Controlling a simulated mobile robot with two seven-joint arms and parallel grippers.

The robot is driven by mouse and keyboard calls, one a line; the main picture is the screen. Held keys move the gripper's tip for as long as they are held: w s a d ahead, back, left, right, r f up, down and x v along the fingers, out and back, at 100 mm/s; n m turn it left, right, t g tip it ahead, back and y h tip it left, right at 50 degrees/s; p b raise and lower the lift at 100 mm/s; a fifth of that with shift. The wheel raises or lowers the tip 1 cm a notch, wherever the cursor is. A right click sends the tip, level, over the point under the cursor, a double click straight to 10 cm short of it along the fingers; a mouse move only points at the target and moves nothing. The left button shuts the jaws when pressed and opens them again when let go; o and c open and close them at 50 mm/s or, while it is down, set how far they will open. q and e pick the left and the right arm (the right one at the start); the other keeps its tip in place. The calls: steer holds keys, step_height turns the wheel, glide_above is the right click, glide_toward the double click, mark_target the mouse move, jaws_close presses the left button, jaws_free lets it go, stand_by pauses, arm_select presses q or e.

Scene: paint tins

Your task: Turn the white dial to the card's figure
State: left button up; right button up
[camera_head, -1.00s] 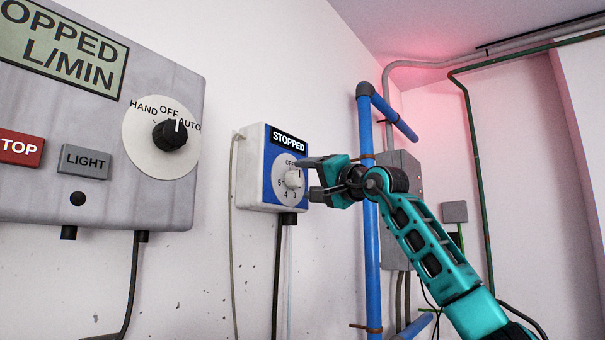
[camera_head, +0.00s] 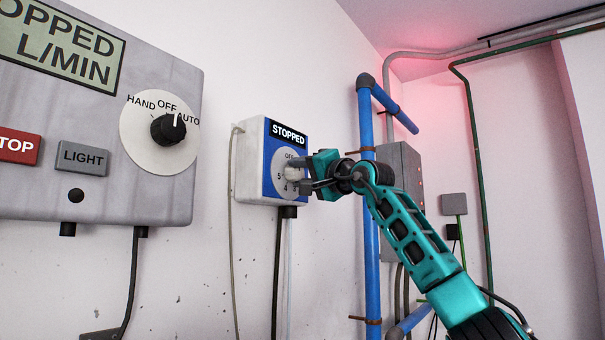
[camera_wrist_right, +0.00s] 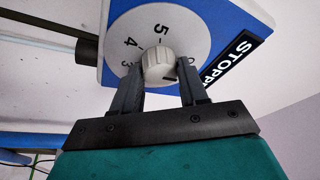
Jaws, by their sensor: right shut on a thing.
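The white dial (camera_head: 291,173) is a small ribbed knob on a numbered round plate, on a blue-faced wall box (camera_head: 268,185) whose strip reads STOPPED. My right gripper (camera_head: 298,174) reaches it from the right and is shut on it. In the right wrist view my right gripper (camera_wrist_right: 159,80) has one finger on either side of the white dial (camera_wrist_right: 157,62); the figures 5, 4 and 3 show beside it, and the fingers hide part of the plate. I see no card. My left gripper is not in view.
A large grey panel (camera_head: 95,190) at the left carries a black HAND/OFF/AUTO knob (camera_head: 168,130), a red STOP button (camera_head: 18,149) and a LIGHT button (camera_head: 82,158). A blue pipe (camera_head: 366,250) runs close beside my right gripper. Cables hang below the box.

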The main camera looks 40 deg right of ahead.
steer(key=c, duration=0.3)
steer(key=shift+r, duration=0.1)
steer(key=shift+r+m+h+p, duration=0.1)
steer(key=shift+m+h+p, duration=0.3)
steer(key=shift+m+p, duration=0.5)
steer(key=shift+m+g+p, duration=0.35)
steer(key=shift+m+g, duration=0.05)
steer(key=shift+m, duration=0.5)
steer(key=shift+m+g+h, duration=0.5)
steer(key=shift+m, duration=1.5)
